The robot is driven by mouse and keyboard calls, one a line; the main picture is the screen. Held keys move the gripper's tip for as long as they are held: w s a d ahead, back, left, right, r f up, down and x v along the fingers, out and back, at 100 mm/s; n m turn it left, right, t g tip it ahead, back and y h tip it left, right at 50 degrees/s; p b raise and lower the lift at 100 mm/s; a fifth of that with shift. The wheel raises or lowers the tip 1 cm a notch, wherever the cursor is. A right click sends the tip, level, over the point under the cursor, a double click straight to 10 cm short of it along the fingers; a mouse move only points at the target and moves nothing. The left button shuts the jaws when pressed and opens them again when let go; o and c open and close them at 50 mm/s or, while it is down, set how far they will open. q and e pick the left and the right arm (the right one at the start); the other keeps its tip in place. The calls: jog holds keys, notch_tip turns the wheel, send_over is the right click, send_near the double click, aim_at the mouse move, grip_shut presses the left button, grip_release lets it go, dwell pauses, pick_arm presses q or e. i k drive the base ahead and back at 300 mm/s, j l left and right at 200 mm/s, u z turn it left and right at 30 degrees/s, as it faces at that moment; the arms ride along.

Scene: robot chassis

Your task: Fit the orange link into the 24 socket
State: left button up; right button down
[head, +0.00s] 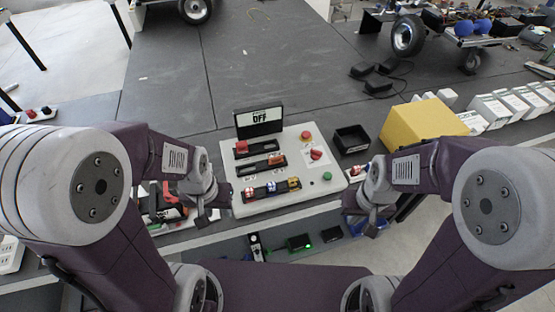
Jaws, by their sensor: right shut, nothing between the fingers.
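A white panel (324,187) stands in the middle of the bench, with several black slotted strips on it. A small orange-yellow piece (294,183), apparently the orange link, sits at the right end of the lowest strip (262,190), beside red and blue pieces. The socket labels are too small to read, so I cannot tell which is the 24 socket. My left gripper (204,216) is left of the panel; its jaw opening is unclear. My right gripper (369,218) is shut and empty, right of the panel.
A black display reading OFF (259,122) stands at the panel's back. A red knob (316,154) and a green button (327,176) are at its right. A black open box (351,139) and a yellow block (423,122) lie further right.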

aim_at(261, 125)
jog(key=i+l, duration=0.15)
jog(key=l, duration=0.25)
jog(key=i+l+u, duration=0.1)
jog(key=l, duration=0.25)
jog(key=i+l+u, duration=0.1)
jog(key=l, duration=0.3)
jog(key=i, duration=0.1)
